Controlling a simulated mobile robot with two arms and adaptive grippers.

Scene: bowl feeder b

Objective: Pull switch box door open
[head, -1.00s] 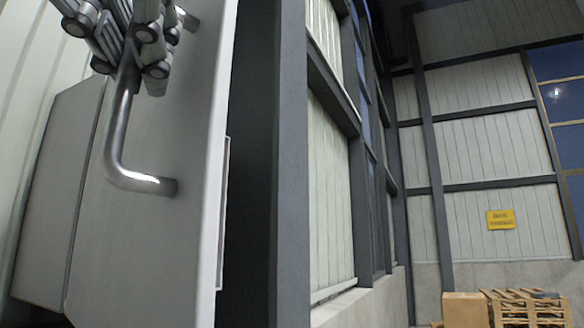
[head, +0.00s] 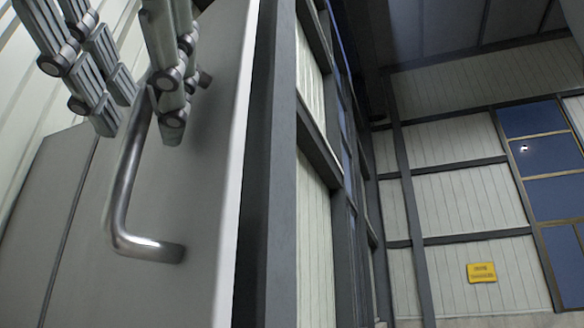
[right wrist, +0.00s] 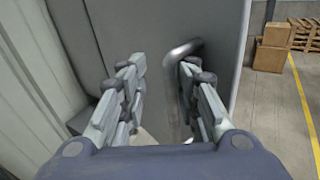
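The switch box door (head: 200,150) is a grey panel with a light right edge, filling the left of the head view; it also shows in the right wrist view (right wrist: 222,70). I cannot tell whether it stands ajar. Its bent metal handle (head: 125,185) also shows in the right wrist view (right wrist: 173,95). My right gripper (head: 138,128) is at the handle's upper part, fingers spread, with the handle between them and closer to the right finger pair. The right wrist view shows the same open fingers (right wrist: 163,68). My left gripper is not in view.
A dark steel column (head: 268,170) stands just right of the door. Ribbed light wall panels (head: 455,200) and a yellow sign (head: 481,272) are farther off. Cardboard boxes (right wrist: 271,55) and wooden pallets (right wrist: 305,35) stand on open floor beside a yellow line (right wrist: 305,110).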

